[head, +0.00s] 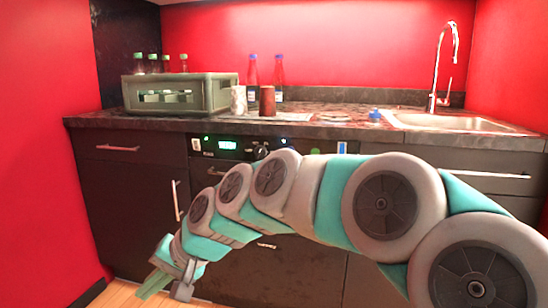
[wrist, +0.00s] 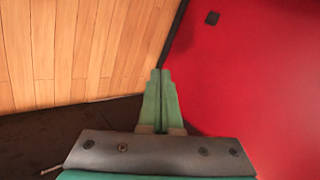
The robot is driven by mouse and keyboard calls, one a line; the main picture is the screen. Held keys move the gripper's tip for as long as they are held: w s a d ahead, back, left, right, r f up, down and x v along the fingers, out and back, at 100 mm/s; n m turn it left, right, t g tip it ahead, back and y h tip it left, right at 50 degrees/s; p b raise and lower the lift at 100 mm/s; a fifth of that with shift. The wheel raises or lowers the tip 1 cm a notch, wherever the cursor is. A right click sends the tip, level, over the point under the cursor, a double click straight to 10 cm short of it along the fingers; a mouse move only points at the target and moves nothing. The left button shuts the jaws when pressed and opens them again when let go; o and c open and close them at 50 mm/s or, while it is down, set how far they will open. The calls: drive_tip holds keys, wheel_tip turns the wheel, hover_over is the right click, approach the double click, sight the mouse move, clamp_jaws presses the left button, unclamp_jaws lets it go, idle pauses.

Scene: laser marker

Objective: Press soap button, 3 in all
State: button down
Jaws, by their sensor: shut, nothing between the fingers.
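A dark built-in appliance panel (head: 226,146) with a lit green display sits below the worktop, left of the middle in the head view. Small coloured marks show on this front, among them a blue one (head: 341,147) at its right. I cannot tell which is the soap button, and my arm covers part of the front. My gripper (head: 148,290) is low at the bottom left, well below the panel and apart from it. In the wrist view its green fingers (wrist: 160,74) are shut together and empty.
The worktop (head: 130,118) carries a grey-green crate (head: 215,93), bottles (head: 252,76), a brown cup (head: 267,101) and a sink (head: 455,122). A red wall (head: 40,130) stands left of my gripper. Drawer and door handles (head: 118,148) stick out. Wooden floor (wrist: 80,45) is clear.

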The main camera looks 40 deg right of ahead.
drive_tip(key=s+d+f+n+g+h, duration=0.2)
drive_tip(key=s+f, duration=0.2)
drive_tip(key=s, duration=0.4)
drive_tip(key=s+d+f+n+g+h, duration=0.2)
drive_tip(key=s+f, duration=0.3)
drive_tip(key=s, duration=0.4)
drive_tip(key=s+d+f+n+g+h, duration=0.2)
drive_tip(key=s+f, duration=0.3)
drive_tip(key=s, duration=0.4)
drive_tip(key=shift+s+g+h, duration=0.15)
drive_tip(key=shift+g+h, duration=0.15)
drive_tip(key=shift+g, duration=0.5)
